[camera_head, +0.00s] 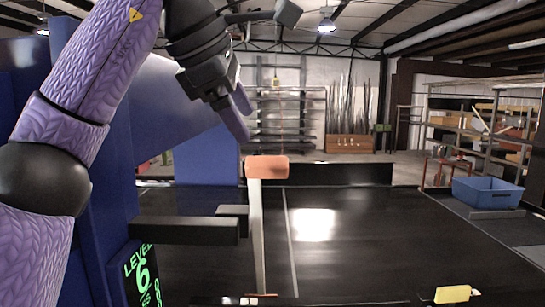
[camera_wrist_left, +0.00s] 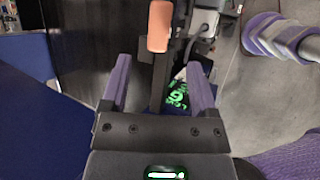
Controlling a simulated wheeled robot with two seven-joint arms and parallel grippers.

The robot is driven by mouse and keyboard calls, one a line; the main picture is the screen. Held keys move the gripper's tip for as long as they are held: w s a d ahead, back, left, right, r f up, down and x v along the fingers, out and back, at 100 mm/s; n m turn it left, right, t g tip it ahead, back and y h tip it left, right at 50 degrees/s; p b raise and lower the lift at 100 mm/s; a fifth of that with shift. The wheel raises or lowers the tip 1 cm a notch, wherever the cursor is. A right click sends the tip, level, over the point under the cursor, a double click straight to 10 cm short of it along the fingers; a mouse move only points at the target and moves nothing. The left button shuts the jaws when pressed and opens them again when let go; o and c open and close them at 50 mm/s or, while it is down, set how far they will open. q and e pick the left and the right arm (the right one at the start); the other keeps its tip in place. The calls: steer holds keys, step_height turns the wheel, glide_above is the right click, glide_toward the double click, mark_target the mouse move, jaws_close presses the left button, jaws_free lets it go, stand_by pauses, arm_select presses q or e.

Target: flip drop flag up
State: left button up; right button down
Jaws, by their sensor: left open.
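The drop flag (camera_head: 267,167) shows in the head view as an orange paddle on top of a thin pale post (camera_head: 258,235) that runs nearly vertically in the picture. Its true tilt is hard to tell. My left gripper (camera_head: 240,113) is open and empty, above and slightly left of the orange paddle, and not touching it. In the left wrist view the orange paddle (camera_wrist_left: 159,26) lies ahead of the open fingers (camera_wrist_left: 159,72), beyond their tips and roughly centred between them. My right gripper is not in view.
A dark bar (camera_head: 185,231) juts from the blue housing beside the post, above a green-lettered display (camera_head: 142,275). A black conveyor belt (camera_head: 350,240) spreads behind. A blue bin (camera_head: 487,192) stands at right. A yellow block (camera_head: 453,294) sits at the front edge.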

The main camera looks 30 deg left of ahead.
mark_target(271, 160)
arm_select(q)
steer(key=x, duration=0.8)
steer(key=shift+w+d+f, duration=0.15)
steer(key=shift+w+f, duration=0.05)
steer(key=shift+w, duration=0.15)
steer(key=shift+w+d+f, duration=0.2)
jaws_close()
stand_by(0.6)
